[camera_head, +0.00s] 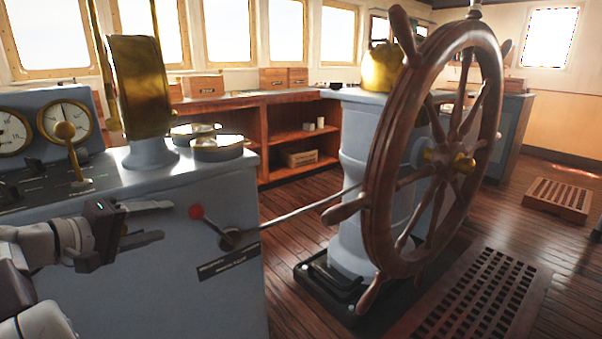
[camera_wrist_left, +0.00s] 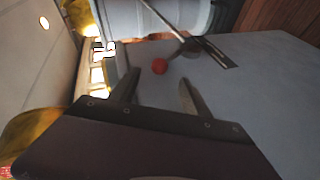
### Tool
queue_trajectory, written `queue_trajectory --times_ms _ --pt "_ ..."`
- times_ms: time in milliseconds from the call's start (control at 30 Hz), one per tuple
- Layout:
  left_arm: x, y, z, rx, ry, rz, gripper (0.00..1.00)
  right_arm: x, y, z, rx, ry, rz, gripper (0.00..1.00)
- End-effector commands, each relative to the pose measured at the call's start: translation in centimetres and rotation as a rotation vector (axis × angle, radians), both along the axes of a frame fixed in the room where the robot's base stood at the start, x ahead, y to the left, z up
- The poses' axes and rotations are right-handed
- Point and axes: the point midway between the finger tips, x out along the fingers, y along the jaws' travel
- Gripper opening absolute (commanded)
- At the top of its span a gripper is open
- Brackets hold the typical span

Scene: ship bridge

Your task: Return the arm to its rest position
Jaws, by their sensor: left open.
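My left gripper (camera_head: 160,222) comes in from the left in the head view, in front of the grey-blue console (camera_head: 190,290). Its two fingers are apart and nothing is between them. In the left wrist view the open fingers (camera_wrist_left: 157,92) point toward a red knob (camera_wrist_left: 159,66). The red knob (camera_head: 196,211) also shows in the head view, to the right of the fingertips and apart from them. A long metal lever (camera_head: 290,218) runs right from a dark pivot on the console side. My right gripper is not in view.
A large wooden ship's wheel (camera_head: 378,170) stands on a grey pedestal (camera_head: 352,240) at right. Gauges (camera_head: 65,122) and a brass-knobbed lever (camera_head: 68,150) sit on the console. Wooden shelves (camera_head: 262,150) line the back. A floor grating (camera_head: 480,300) lies at front right.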

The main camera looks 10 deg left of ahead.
Motion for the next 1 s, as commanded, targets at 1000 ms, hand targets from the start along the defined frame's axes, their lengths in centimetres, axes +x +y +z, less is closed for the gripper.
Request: queue_trajectory --times_ms 1000 --pt "-11.5 -20.8 -26.1 0.932 0.817 -0.743 0.55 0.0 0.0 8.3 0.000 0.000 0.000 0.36"
